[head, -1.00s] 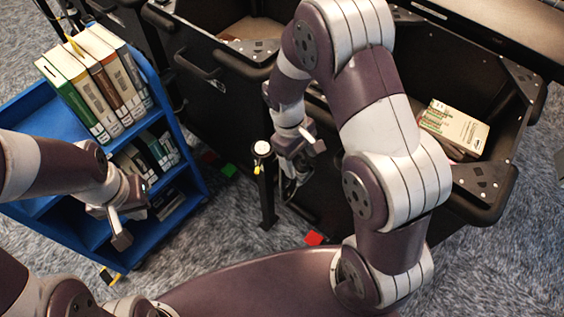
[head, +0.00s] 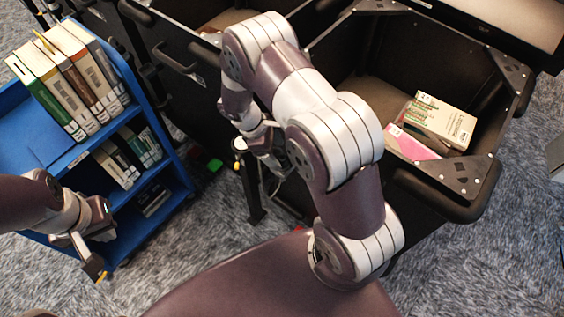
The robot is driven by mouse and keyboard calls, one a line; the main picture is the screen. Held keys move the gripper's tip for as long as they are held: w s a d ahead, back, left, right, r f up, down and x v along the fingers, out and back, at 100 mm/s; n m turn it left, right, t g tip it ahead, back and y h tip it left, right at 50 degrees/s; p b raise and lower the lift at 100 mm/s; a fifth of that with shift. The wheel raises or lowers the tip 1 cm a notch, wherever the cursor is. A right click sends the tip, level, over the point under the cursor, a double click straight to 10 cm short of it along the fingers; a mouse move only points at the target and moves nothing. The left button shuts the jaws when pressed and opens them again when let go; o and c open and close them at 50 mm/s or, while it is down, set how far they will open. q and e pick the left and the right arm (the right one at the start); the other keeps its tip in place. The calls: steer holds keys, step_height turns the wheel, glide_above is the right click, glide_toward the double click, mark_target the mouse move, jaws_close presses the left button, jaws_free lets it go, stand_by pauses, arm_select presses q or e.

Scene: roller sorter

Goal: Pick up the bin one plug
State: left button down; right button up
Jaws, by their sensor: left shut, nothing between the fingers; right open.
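I cannot make out the bin one plug; the area around my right gripper is small, dark and partly covered by my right arm. My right gripper (head: 272,160) is open, beside a thin black post (head: 253,192) with a pale round top, in front of the black bins. A thin pale line, perhaps a cable, shows just below this gripper. My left gripper (head: 93,257) is shut and empty, in front of the blue cart's lower shelves.
A blue book cart (head: 160,110) with several books stands at the left. A black bin (head: 459,208) at the right holds a pale book (head: 440,120) and a pink one (head: 410,145). Another black bin (head: 160,52) stands at the upper middle.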

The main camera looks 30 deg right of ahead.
mark_target(280, 158)
steer(key=x, duration=0.4)
steer(key=shift+w+a, duration=0.1)
steer(key=c, duration=1.3)
steer(key=shift+r, duration=0.1)
